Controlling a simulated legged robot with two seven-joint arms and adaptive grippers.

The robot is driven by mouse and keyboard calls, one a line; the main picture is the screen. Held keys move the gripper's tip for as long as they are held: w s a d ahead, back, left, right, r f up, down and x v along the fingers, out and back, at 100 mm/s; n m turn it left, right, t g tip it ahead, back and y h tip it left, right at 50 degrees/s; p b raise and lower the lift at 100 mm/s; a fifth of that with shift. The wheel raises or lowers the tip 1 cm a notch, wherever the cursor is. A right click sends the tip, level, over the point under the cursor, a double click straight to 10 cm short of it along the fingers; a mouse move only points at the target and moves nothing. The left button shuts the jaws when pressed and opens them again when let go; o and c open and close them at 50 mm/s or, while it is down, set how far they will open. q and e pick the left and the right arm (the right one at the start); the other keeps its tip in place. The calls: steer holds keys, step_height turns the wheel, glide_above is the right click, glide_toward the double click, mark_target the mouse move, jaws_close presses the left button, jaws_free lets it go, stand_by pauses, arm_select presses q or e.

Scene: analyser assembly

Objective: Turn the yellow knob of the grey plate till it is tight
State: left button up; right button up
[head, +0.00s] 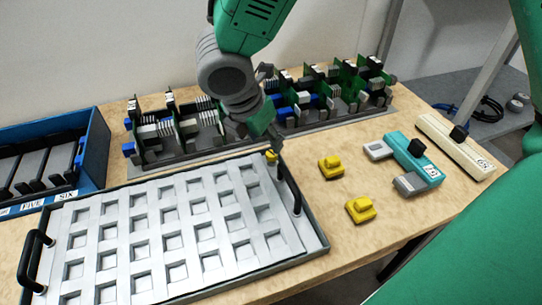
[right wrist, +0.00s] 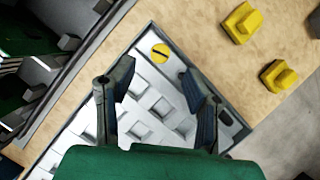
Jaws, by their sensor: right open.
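The grey plate (head: 182,213) is a light lattice with square pockets, lying in a dark-rimmed tray; part of it also shows in the right wrist view (right wrist: 147,80). Its yellow knob (head: 271,157) sits at the far right corner. In the right wrist view the knob (right wrist: 160,53) is round with a dark slot across its top. My right gripper (head: 266,138) is above that corner, close to the knob. In the right wrist view its open fingers (right wrist: 157,70) stand apart, empty, with the knob just beyond the gap between their tips. My left gripper is not in view.
Two loose yellow parts (head: 330,167) (head: 360,209) lie right of the tray. A teal device (head: 417,160) and a cream device (head: 455,147) lie farther right. Circuit board racks (head: 185,140) stand behind the tray. A blue bin (head: 97,145) is at left. Black handles (head: 290,188) rise at the tray's ends.

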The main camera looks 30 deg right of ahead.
mark_target(271, 153)
steer(key=b+x, duration=0.1)
steer(key=x, duration=0.5)
steer(key=shift+f, duration=0.1)
steer(key=shift+c, duration=0.5)
jaws_close()
